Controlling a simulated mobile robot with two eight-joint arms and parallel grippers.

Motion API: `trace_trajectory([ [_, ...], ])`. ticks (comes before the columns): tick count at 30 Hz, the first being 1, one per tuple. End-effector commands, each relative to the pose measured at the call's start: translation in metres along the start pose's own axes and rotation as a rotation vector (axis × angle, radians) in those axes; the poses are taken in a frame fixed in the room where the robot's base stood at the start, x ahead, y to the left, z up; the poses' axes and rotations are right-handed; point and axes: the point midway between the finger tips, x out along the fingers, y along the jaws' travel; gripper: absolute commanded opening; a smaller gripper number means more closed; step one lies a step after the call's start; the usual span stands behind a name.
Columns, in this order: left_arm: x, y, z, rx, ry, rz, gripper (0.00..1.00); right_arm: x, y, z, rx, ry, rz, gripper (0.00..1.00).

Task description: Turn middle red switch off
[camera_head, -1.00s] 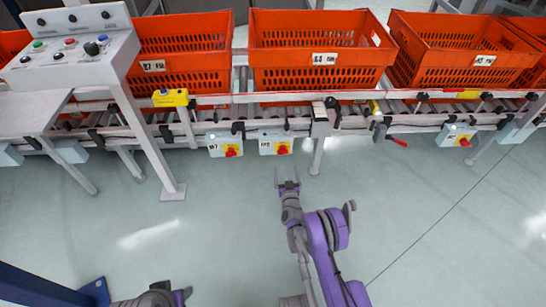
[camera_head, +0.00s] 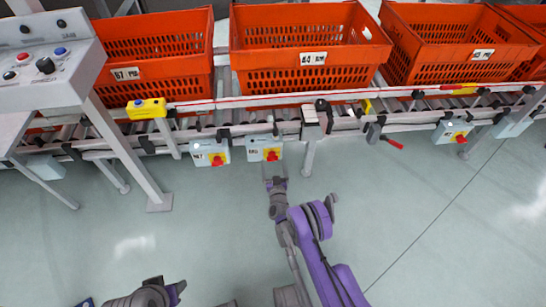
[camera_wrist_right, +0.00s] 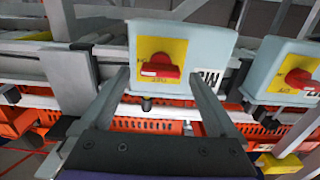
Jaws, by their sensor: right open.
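The middle red switch (camera_head: 271,155) is a red knob on a yellow plate, on a pale box under the conveyor. In the right wrist view its knob (camera_wrist_right: 160,67) fills the upper middle, with its bar lying roughly horizontal. My right gripper (camera_head: 273,172) is just in front of and below this box in the head view. In the wrist view the right gripper (camera_wrist_right: 160,77) is open, with one finger on each side of the knob and a gap to it. Contact with the box cannot be told. Only part of my left arm shows at the bottom, without clear fingers.
A similar switch (camera_head: 217,159) is close on the left, and another switch (camera_head: 460,138) is farther right. Orange totes (camera_head: 305,85) stand on the conveyor above. A control panel (camera_head: 45,65) is at the upper left. A red-tipped lever (camera_head: 392,143) sticks out at right. The floor in front is clear.

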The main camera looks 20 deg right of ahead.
Motion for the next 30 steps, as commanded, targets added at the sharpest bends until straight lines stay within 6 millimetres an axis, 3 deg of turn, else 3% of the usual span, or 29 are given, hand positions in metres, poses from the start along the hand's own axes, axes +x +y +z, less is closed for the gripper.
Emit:
trace_trajectory([
  [14, 0.0000, 0.0000, 0.0003, 0.000, 0.000, 0.000, 0.50, 0.0000, -0.0015, -0.0001, -0.001, 0.000, 0.001, 0.95],
  [28, 0.0000, 0.0000, 0.0002, 0.000, 0.000, 0.000, 0.50, 0.0000, -0.0014, -0.0001, -0.001, 0.000, 0.001, 0.10],
  [30, 0.0000, 0.0000, 0.0002, 0.000, 0.000, 0.000, 0.50, 0.0001, -0.0015, -0.0001, -0.002, 0.000, 0.001, 0.09],
])
